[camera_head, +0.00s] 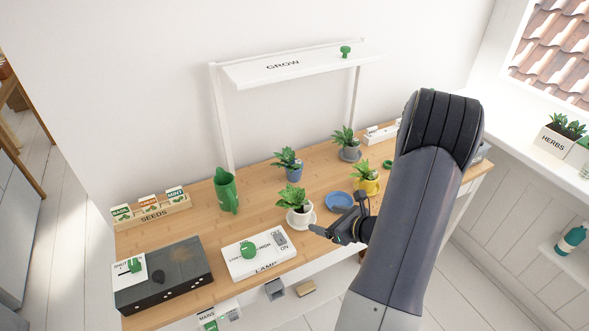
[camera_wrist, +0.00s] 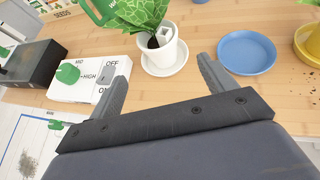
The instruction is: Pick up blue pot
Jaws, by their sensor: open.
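The blue pot (camera_head: 293,172) holds a leafy green plant and stands toward the back of the wooden desk, in the head view. It cannot be made out in the wrist view. My gripper (camera_head: 322,234) is at the desk's front edge, nearer the front than the blue pot and apart from it. In the wrist view its two fingers (camera_wrist: 162,80) are spread wide with nothing between them. A white pot (camera_wrist: 160,50) on a white saucer lies just beyond the fingers. An empty blue saucer (camera_head: 339,202) lies to its right and also shows in the wrist view (camera_wrist: 247,53).
A yellow pot (camera_head: 367,186) and a grey pot (camera_head: 350,153) stand right of the blue pot. A green watering can (camera_head: 226,191) is to its left. The white GROW shelf (camera_head: 300,66) overhangs the back. A white lamp switch box (camera_head: 258,254) sits at the front.

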